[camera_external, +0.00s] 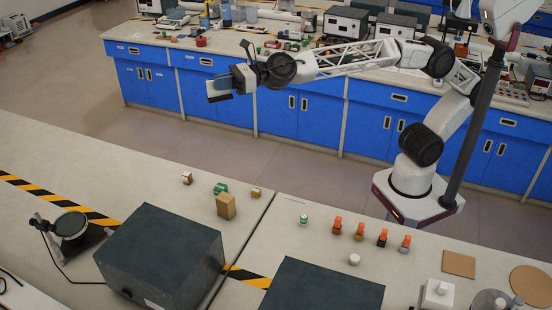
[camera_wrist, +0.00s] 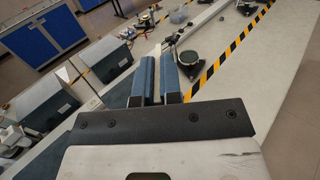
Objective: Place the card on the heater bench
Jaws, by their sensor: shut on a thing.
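My gripper (camera_external: 217,91) is held out to the left, high above the floor gap between the two rows of benches. In the wrist view its two blue fingers (camera_wrist: 157,80) stand close together with a narrow gap. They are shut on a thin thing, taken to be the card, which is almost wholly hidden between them. No label marks the heater bench. Two large dark grey boxes, a left one (camera_external: 160,258) and a right one (camera_external: 322,288), stand on the near worktop; I cannot tell whether either is the heater bench.
A round dark disc on a stand (camera_external: 71,226) with a cable is at the left. A tan block (camera_external: 226,206), small bottles and several orange-capped vials (camera_external: 360,231) stand on the near worktop (camera_external: 130,165). Blue cabinets (camera_external: 210,97) with crowded tops are behind.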

